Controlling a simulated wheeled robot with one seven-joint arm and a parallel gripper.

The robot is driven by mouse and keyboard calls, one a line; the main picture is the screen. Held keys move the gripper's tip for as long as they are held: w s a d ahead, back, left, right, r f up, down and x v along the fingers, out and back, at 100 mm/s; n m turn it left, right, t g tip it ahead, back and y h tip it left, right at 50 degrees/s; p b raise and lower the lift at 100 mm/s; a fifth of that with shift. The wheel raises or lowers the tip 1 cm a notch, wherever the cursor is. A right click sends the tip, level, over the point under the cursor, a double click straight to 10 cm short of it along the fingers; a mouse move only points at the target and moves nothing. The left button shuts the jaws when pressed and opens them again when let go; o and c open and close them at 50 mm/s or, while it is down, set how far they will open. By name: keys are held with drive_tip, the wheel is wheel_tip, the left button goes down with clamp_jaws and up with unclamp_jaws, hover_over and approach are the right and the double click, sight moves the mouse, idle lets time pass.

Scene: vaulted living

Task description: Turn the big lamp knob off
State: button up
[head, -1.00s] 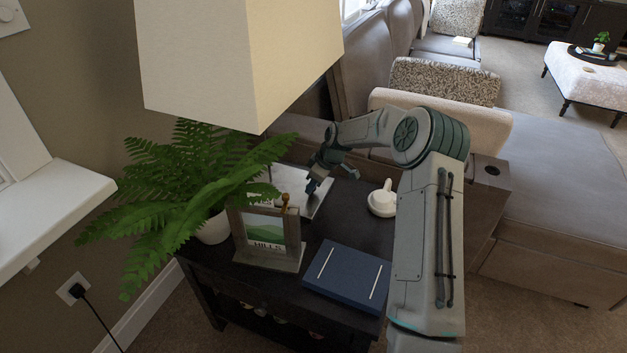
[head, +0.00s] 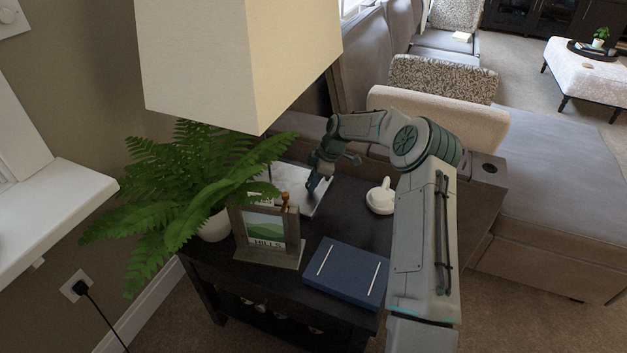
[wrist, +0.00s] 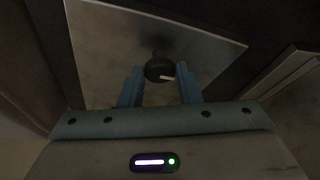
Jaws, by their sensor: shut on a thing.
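The lamp has a big cream shade (head: 240,60) at the top of the head view and a pale, flat base (head: 298,178) on the dark side table. In the wrist view, the round black lamp knob (wrist: 158,69) with a white mark pointing right sits on the base (wrist: 115,40). My gripper (wrist: 160,88) has its two blue fingers on either side of the knob and is shut on it. In the head view my gripper (head: 313,187) is at the right side of the base; the knob is hidden there.
A potted fern (head: 190,185) and a picture frame (head: 266,235) stand left of and in front of the base. A grey sofa (head: 555,200) stands to the right.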

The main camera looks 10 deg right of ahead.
drive_tip(key=shift+s+f, duration=0.1)
drive_tip(key=o, duration=1)
drive_tip(key=shift+c, duration=0.2)
drive_tip(key=w+p+v, duration=0.1)
drive_tip(key=p+v, duration=0.1)
drive_tip(key=v, duration=1.2)
drive_tip(key=shift+s, duration=0.45)
drive_tip(key=shift+a, duration=0.15)
